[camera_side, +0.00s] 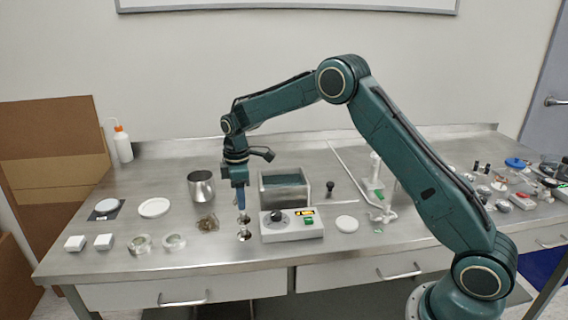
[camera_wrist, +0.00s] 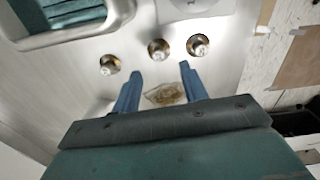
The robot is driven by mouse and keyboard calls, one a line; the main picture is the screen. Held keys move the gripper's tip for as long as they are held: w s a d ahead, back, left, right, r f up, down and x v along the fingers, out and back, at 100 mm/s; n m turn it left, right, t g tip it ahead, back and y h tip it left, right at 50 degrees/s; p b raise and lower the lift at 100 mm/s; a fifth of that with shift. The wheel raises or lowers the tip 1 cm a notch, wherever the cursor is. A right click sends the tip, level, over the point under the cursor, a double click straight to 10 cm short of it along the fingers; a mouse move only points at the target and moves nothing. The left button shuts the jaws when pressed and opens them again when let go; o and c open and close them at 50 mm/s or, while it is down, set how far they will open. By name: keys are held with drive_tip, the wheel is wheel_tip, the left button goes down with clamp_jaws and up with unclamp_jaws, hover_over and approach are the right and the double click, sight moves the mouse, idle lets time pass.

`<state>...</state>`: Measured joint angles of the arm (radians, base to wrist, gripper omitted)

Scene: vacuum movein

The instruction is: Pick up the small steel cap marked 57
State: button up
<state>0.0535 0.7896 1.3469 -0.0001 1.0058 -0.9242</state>
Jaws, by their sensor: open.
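Three small steel caps with round knobs stand in a row in the wrist view: a left cap (camera_wrist: 110,65), a middle cap (camera_wrist: 158,50) and a right cap (camera_wrist: 198,46). Their markings are too small to read, so I cannot tell which is 57. In the side view, two caps show, one (camera_side: 243,218) just under my gripper (camera_side: 241,203) and one (camera_side: 244,235) nearer the front. My gripper (camera_wrist: 158,73) is open and empty, pointing down above the bench. In the wrist view, the middle cap appears beyond the gap between its blue fingertips.
A clear bag of brownish bits (camera_wrist: 164,94) lies on the bench near the caps. The control box (camera_side: 291,224) and the steel basin (camera_side: 283,188) stand to the right of the caps. A steel pot (camera_side: 201,187) stands behind left. Glass dishes (camera_side: 140,244) are farther left.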

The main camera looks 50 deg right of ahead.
sight(243, 213)
drive_tip(key=shift+f, duration=0.2)
drive_tip(key=shift+s+d+f, duration=0.1)
drive_tip(key=shift+d+f, duration=0.05)
drive_tip(key=shift+f, duration=2.4)
clamp_jaws()
